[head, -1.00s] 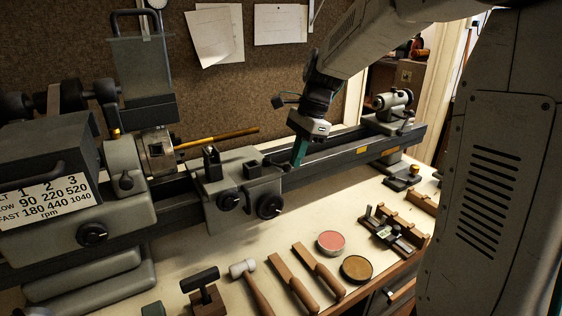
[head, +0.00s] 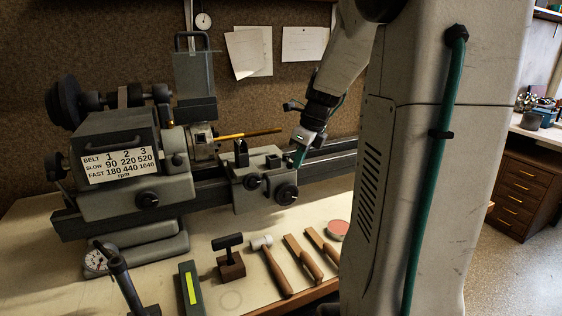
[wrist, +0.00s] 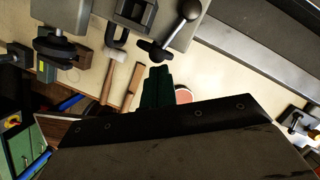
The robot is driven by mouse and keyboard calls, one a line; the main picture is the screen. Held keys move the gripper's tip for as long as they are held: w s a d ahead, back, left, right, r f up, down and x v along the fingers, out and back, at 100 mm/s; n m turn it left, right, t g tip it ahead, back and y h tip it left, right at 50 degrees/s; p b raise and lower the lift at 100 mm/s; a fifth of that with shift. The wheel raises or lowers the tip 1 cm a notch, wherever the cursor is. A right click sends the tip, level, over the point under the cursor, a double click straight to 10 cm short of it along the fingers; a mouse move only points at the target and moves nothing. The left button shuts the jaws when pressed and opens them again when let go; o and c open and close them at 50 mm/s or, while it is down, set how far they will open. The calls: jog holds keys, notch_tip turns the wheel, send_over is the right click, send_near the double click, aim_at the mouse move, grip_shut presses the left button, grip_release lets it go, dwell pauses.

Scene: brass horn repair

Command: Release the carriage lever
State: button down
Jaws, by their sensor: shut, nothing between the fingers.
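The lathe carriage (head: 248,197) sits on the bed, with round dark knobs on its front. In the wrist view a lever (wrist: 176,32) with dark ball ends shows beside the carriage (wrist: 136,12), just beyond my fingers. I cannot make the lever out clearly in the head view. My gripper (head: 298,158) is at the right end of the carriage, pointing down, its green fingers together and empty. In the wrist view the closed fingers (wrist: 157,87) point up toward the lever's lower ball and appear apart from it. Whether any part touches the carriage I cannot tell.
The headstock (head: 115,160) with its speed label stands at the left, and a brass tube (head: 248,134) extends from it over the carriage. A mallet (head: 270,262), wooden-handled tools and a pink tin (head: 338,229) lie on the bench in front. My arm hides the bed's right part.

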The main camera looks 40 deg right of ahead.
jog(key=shift+d, duration=0.15)
jog(key=shift+w+d, duration=0.4)
jog(key=shift+d, duration=0.15)
jog(key=s+d+r, duration=0.2)
jog(key=s+r, duration=0.4)
jog(key=r, duration=0.4)
jog(key=shift+s+d+r, duration=0.15)
jog(key=shift+s, duration=0.2)
dwell(0.5)
